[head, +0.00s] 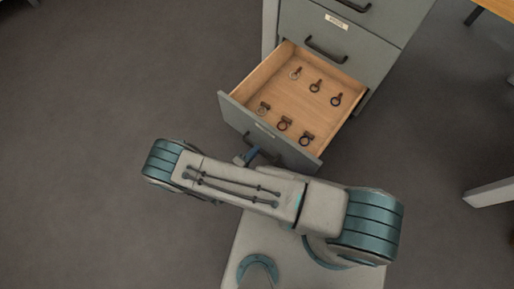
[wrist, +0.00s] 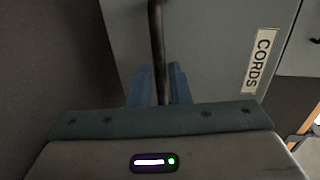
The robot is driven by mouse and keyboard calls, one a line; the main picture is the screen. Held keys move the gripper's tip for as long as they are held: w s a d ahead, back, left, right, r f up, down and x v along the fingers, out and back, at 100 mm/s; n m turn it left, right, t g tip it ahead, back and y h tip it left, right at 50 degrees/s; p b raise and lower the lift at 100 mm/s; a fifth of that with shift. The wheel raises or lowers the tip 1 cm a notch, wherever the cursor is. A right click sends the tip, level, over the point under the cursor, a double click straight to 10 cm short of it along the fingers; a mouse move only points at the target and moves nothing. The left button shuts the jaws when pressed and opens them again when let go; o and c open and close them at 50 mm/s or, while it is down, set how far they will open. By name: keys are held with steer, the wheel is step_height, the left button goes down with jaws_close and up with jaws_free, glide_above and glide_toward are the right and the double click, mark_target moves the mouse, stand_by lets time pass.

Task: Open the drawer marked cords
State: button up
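The grey drawer (head: 236,115) stands well out of its cabinet in the head view, with its wooden inside showing. In the wrist view its front (wrist: 215,60) carries a label (wrist: 262,60) reading CORDS. The dark bar handle (wrist: 157,40) runs between the two blue fingers of my gripper (wrist: 160,86). The fingers sit close against the handle on both sides, shut on it. In the head view my gripper (head: 247,157) is at the drawer front, mostly hidden by my arm.
Several small dark ring-shaped pieces (head: 315,86) lie in the drawer in two rows. The grey cabinet (head: 372,62) has a closed drawer with a handle above. Bare grey floor (head: 90,100) lies left. A wooden table edge (head: 497,6) and a pale leg (head: 490,193) are at right.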

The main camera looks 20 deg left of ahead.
steer(key=p+v, duration=0.2)
steer(key=v, duration=0.9)
steer(key=shift+s, duration=0.3)
steer(key=shift+a, duration=0.15)
